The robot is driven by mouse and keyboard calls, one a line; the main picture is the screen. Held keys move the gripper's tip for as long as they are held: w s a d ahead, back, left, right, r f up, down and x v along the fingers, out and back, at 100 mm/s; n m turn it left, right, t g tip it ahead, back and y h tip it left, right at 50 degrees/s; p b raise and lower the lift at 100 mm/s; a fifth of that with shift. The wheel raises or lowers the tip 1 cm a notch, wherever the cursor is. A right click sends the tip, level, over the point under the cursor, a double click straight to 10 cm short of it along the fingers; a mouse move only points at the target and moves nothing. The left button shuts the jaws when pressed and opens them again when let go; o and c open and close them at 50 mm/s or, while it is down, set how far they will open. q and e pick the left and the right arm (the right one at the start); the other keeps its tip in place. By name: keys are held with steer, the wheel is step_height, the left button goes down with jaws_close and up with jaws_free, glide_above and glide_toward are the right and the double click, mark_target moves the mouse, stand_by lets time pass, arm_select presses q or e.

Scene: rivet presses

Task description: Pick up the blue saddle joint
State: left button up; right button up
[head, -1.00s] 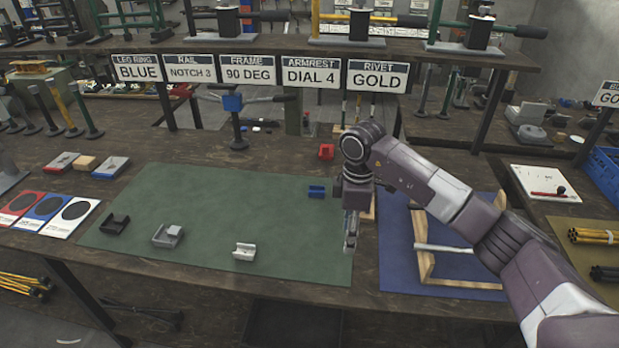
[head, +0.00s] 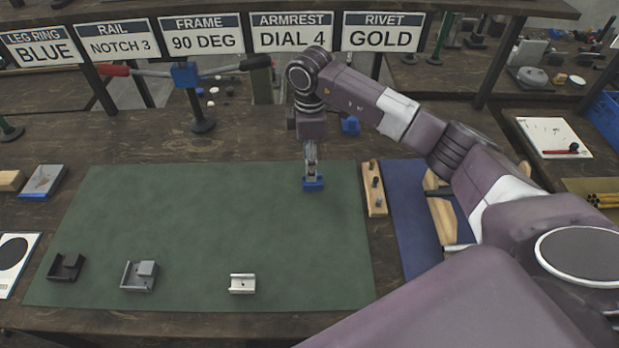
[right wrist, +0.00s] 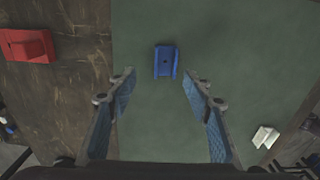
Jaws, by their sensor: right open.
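The blue saddle joint (head: 313,186) lies near the far edge of the green mat, toward its right side. It also shows in the right wrist view (right wrist: 165,61), lying just beyond the fingertips and between their lines. My right gripper (head: 311,160) points down at the joint in the head view and partly covers it. In the right wrist view my right gripper (right wrist: 158,77) is open, with nothing between its fingers. I cannot tell whether a finger touches the joint. My left gripper is not in view.
Black (head: 66,267), grey (head: 139,276) and silver-white (head: 242,284) saddle pieces lie along the mat's (head: 210,225) near side. A wooden peg block (head: 375,188) stands right of the mat. A red block (right wrist: 27,45) lies off the mat. The mat's middle is clear.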

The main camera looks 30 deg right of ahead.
mark_target(311, 184)
steer(key=shift+s+f, duration=0.2)
steer(key=shift+f, duration=0.2)
steer(key=f, duration=0.1)
steer(key=f+p, duration=0.1)
steer(key=f, duration=0.1)
steer(key=f+p, duration=0.1)
steer(key=shift+s+f, duration=0.25)
steer(key=shift+s, duration=0.05)
steer(key=shift+f, duration=0.2)
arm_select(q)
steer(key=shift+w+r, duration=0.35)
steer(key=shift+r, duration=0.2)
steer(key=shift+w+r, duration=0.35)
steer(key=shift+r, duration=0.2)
arm_select(e)
steer(key=c, duration=1)
steer(key=shift+r, duration=0.15)
arm_select(q)
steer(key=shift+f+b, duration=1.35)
steer(key=shift+b, duration=0.05)
arm_select(e)
steer(key=shift+r, duration=9.9)
